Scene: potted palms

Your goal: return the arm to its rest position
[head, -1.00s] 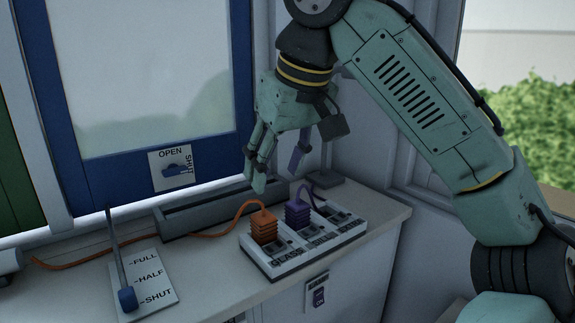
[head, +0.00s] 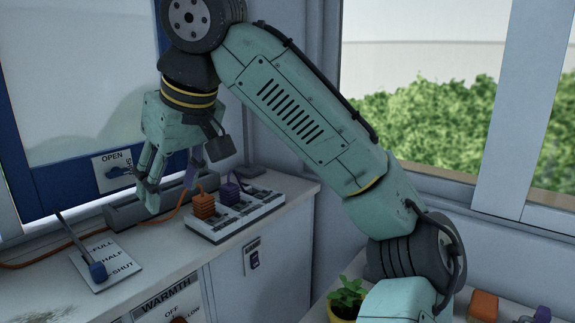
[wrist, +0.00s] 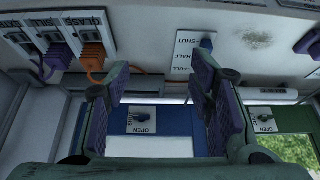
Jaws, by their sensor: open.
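My arm is pale green and reaches from the lower right of the head view up over the counter, then down at the left. My gripper (head: 172,188) hangs pointing down, open, with nothing between its fingers. In the head view it appears in front of the window and the grey trough, left of the orange plug (head: 203,204). In the wrist view my gripper (wrist: 160,88) shows two spread fingers with purple pads and empty space between them. The far finger is partly hidden in the head view.
A plug strip (head: 262,211) with orange and purple plugs (head: 230,191) sits on the counter. A blue-knobbed lever (head: 98,270) stands at left. A potted plant (head: 347,294) and an orange object (head: 484,304) are at lower right, near my arm's lower part.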

